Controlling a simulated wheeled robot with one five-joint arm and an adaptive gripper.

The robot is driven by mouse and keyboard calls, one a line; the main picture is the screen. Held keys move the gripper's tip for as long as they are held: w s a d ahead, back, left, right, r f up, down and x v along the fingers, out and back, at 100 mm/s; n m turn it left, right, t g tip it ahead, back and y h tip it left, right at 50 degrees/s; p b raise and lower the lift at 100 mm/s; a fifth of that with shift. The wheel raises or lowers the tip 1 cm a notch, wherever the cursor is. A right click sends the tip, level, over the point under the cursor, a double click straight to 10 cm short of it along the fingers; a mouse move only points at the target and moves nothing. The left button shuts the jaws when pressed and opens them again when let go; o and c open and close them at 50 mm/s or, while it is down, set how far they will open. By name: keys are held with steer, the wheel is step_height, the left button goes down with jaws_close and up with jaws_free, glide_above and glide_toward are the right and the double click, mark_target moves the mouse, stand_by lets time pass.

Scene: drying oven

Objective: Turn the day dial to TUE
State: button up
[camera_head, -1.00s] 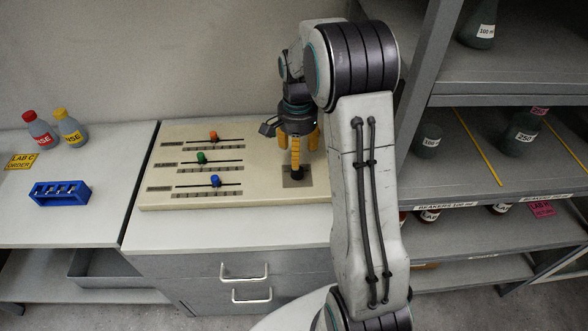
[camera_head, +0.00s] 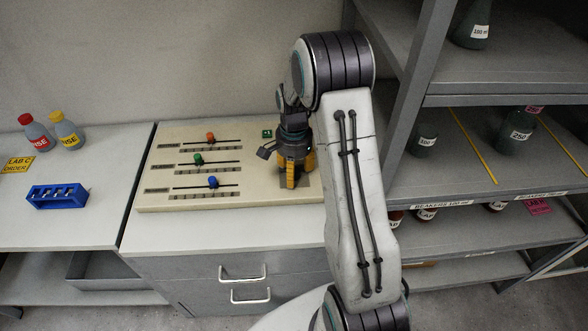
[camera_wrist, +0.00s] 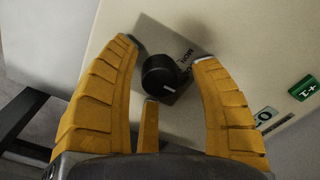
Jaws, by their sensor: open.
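The day dial (camera_wrist: 160,75) is a round black knob with a short white mark, set on a grey plate of the cream panel (camera_head: 165,205). In the wrist view it lies between the yellow fingers, with no clear contact visible. The white mark points toward the lower right of that view. Lettering on the plate beside the knob seems to read MON; the other day labels are hidden or unreadable. My gripper (camera_head: 298,173) is open over the right part of the panel. In the head view its fingers hide the knob.
Three sliders with orange (camera_head: 210,136), green (camera_head: 198,159) and blue (camera_head: 212,181) knobs are on the panel's left. Shelves with flasks (camera_head: 522,135) stand at right. Two bottles (camera_head: 66,130) and a blue rack (camera_head: 58,195) are at left.

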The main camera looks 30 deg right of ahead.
steer(key=shift+o, duration=0.3)
jaws_close()
stand_by(0.4)
